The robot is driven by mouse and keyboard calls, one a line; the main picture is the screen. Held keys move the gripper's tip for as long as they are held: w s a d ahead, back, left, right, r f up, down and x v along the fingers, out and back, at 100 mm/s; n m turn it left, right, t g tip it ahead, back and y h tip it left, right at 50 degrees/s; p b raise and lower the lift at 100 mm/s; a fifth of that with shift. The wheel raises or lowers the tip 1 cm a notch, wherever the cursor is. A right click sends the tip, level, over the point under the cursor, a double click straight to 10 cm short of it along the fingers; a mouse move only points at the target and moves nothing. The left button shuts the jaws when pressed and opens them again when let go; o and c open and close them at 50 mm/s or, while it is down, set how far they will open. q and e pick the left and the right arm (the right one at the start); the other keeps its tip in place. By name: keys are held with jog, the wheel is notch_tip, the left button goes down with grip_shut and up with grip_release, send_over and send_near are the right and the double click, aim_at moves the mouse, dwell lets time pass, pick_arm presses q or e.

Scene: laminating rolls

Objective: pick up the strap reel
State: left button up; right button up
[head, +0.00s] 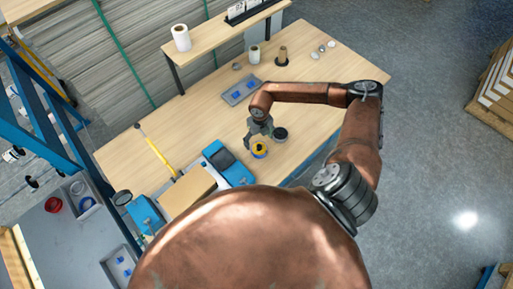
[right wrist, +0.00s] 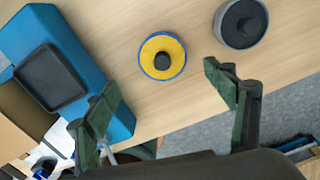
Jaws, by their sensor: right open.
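Two round reels lie on the wooden table, and I cannot tell from a label which is the strap reel. One is a yellow reel (head: 260,150) with a blue rim and black hub; it also shows in the right wrist view (right wrist: 173,49). The other is a dark grey reel (head: 280,134), at the upper right in the right wrist view (right wrist: 236,35). My right gripper (head: 259,130) is open and empty. In the right wrist view its fingers (right wrist: 164,95) are wide apart, with the yellow reel ahead between them. My left gripper is not in view.
A blue machine (head: 232,165) with a black top and a cardboard box (head: 186,191) stand close left of the reels. A grey tray (head: 240,91) with blue pieces lies behind. White rolls (head: 255,54) and a brown spool (head: 282,56) stand farther back. The table's right part is clear.

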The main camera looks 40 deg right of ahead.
aim_at(259, 146)
jog(key=shift+d+f, duration=0.3)
jog(key=shift+f, duration=0.95)
notch_tip(259, 146, down, 4)
jog(key=shift+w+a+f+p, duration=0.1)
jog(key=shift+a+f+p, duration=0.05)
jog(key=shift+p, duration=0.8)
jog(key=shift+f, duration=0.45)
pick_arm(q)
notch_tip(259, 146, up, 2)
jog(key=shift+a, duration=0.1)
pick_arm(e)
jog(key=c, duration=1.4)
jog(key=shift+r, duration=0.1)
